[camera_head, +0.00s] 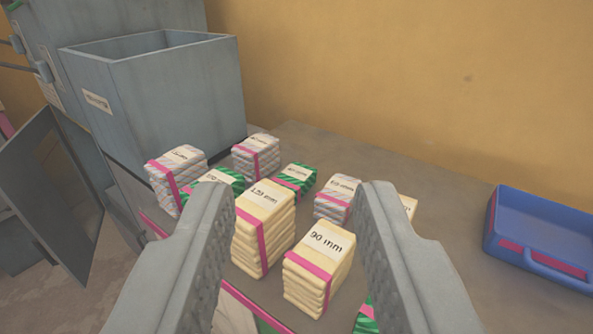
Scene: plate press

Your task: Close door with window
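The door with a window (52,195) is at the left edge of the view. It is a grey framed panel with a dark pane, and it stands swung out from the grey machine (95,28) at an angle.
A grey open-topped bin (185,95) stands by the machine. Several banded packs, such as the yellow 90 mm pack (318,275), cover the middle of the table (430,190). A blue tray (545,225) lies at the right. The table is clear behind the packs, before the orange wall.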

